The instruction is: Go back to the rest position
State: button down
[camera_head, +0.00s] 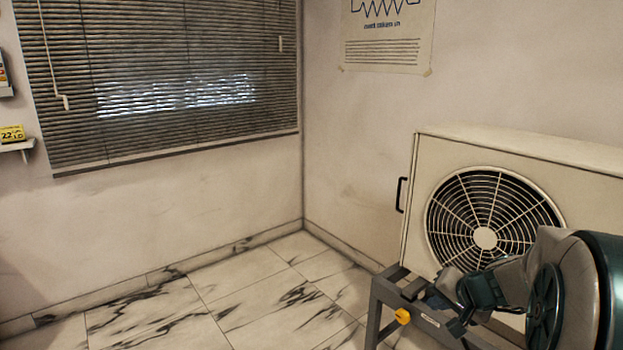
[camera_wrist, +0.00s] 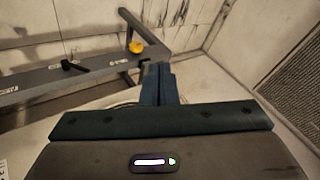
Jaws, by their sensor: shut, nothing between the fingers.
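The fingers are too small there to make out clearly. In the wrist view the fingertips point toward the grey stand and appear apart from it.
A beige fan unit (camera_head: 583,153) sits on a grey metal stand (camera_head: 376,308) with a yellow knob (camera_head: 402,316); the knob also shows in the wrist view (camera_wrist: 136,47). A blinded window (camera_head: 170,40) and small shelf (camera_head: 18,146) are at left. The marble floor (camera_head: 250,300) is clear.

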jog(key=s+a+r+n+g+p, duration=0.3)
jog(key=s+a+r+n+p, duration=0.1)
jog(key=s+a+r+p, duration=0.7)
jog(key=s+a+r+n+g+h+p, duration=0.1)
jog(key=s+r+n+g+h+p, duration=0.1)
jog(key=s+r+p, duration=0.5)
notch_tip(320, 180, up, 3)
jog(key=s+n, duration=0.1)
jog(key=s, duration=0.1)
jog(key=shift+s+h+p, duration=0.3)
jog(key=shift+s+h, duration=0.1)
jog(key=shift+d+f, duration=0.1)
